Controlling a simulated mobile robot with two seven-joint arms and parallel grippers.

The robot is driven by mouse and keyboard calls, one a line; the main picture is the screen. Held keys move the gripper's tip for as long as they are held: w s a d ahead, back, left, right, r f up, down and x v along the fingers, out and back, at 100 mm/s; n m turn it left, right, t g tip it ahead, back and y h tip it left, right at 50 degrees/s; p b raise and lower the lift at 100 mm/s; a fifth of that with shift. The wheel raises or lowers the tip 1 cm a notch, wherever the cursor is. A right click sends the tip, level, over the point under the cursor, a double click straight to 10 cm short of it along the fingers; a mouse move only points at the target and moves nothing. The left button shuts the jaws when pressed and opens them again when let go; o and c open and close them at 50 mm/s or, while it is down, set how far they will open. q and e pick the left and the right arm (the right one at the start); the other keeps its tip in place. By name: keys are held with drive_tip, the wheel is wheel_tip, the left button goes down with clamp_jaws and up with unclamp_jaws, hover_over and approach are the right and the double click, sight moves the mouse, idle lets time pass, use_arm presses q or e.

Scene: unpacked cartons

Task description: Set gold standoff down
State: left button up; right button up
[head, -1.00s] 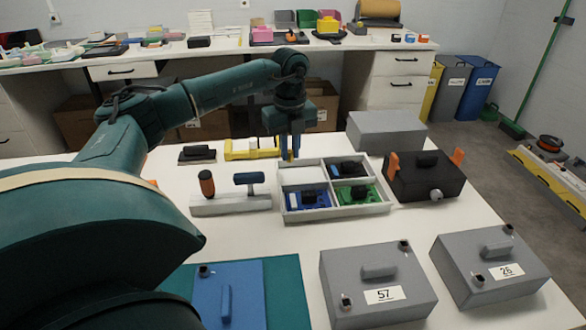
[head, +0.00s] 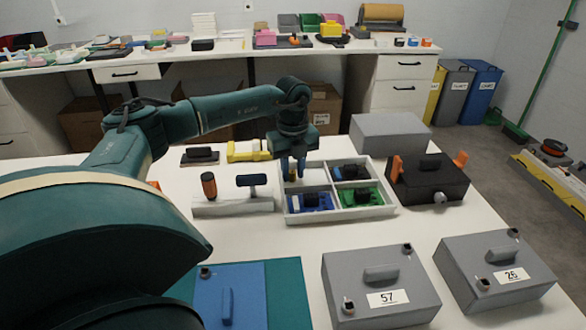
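My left gripper (head: 292,172) points down over the back-left compartment of the white divided tray (head: 340,214). A small gold standoff (head: 291,177) shows at its fingertips, and the fingers appear shut on it. The standoff is low, at or just above the compartment floor; I cannot tell whether it touches. The fingers partly hide it. My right gripper is not in view.
The tray's other compartments hold blue and green parts. A black box with orange handles (head: 430,181) stands right of the tray, a screwdriver rack (head: 232,206) left of it. Grey boxes (head: 380,285) stand in front. A yellow part (head: 248,151) lies behind.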

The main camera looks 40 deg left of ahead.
sight(293, 173)
use_arm(q)
wheel_tip(293, 173, up, 12)
drive_tip(key=p, duration=0.1)
drive_tip(key=shift+r, duration=0.2)
idle(0.8)
